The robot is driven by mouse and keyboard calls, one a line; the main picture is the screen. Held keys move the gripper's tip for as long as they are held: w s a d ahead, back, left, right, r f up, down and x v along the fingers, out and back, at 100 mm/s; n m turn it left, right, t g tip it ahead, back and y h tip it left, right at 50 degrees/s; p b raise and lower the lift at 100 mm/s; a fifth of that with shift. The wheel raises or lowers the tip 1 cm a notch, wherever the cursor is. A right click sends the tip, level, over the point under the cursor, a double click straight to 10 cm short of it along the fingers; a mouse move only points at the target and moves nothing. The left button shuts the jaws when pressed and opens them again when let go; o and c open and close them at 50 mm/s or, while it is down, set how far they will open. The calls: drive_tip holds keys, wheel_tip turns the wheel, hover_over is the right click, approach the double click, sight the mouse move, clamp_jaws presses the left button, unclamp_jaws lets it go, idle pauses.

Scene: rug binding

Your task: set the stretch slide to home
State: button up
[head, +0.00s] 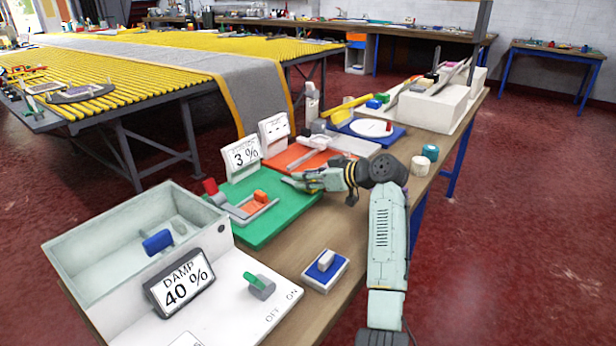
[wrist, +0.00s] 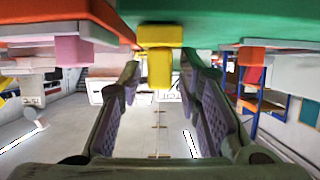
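My gripper (head: 290,182) is low over the right edge of the green board (head: 275,222), pointing left. In the wrist view, which looks upside down, its two fingers (wrist: 160,72) are open. A yellow block (wrist: 159,66) on the green board (wrist: 215,25) shows in the gap between them, with space on both sides. The yellow block is hidden in the head view. A grey slide track with an orange block (head: 259,197) lies on the green board, left of my gripper; this orange block (wrist: 251,56) also shows in the wrist view. No readable label names the stretch slide.
A "3 %" display (head: 243,156) stands behind the green board. An orange board (head: 300,155) with a grey slide lies beyond it. A grey tray (head: 75,250), a "DAMP 40 %" display (head: 180,284) and a green-handled switch (head: 258,286) are at the front.

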drive_tip(key=c, duration=0.7)
drive_tip(key=shift+r, duration=0.1)
clamp_jaws()
drive_tip(key=shift+d, duration=0.1)
